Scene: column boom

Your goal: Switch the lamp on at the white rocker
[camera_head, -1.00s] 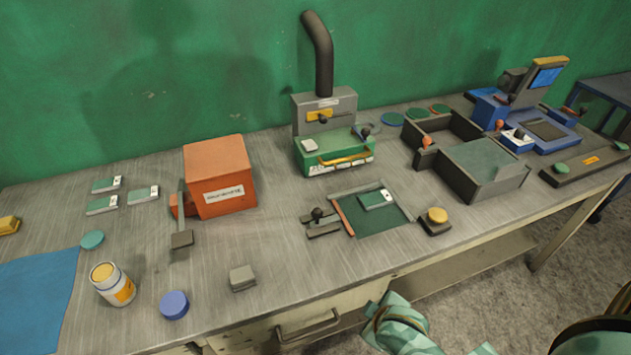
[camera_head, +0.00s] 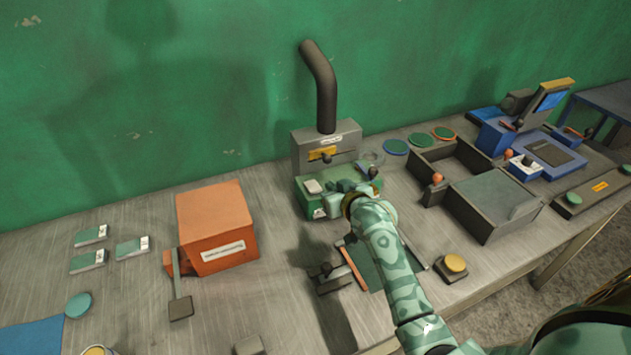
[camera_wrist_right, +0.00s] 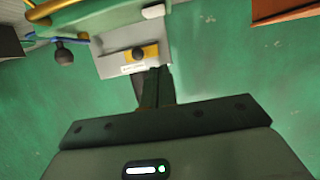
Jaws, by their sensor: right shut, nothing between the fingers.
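A green machine base (camera_head: 305,204) stands against the wall, with a grey box (camera_head: 343,140) and a black bent pipe (camera_head: 324,90) rising behind it. The small white rocker (camera_head: 313,187) sits on the base's top left; it also shows at the top of the right wrist view (camera_wrist_right: 153,11). My right gripper (camera_head: 340,188) is over the front of the base, just right of the rocker; its arm hides the base's right front. In the wrist view its dark fingers (camera_wrist_right: 155,78) are shut and empty, apart from the rocker. My left gripper is not in view. I cannot make out a lit lamp.
An orange box (camera_head: 215,222) with a grey lever (camera_head: 178,285) stands left. A black knob (camera_head: 373,172) is right of my gripper. A black tray (camera_head: 490,200) and a yellow button (camera_head: 455,263) are further right. The bench between orange box and base is clear.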

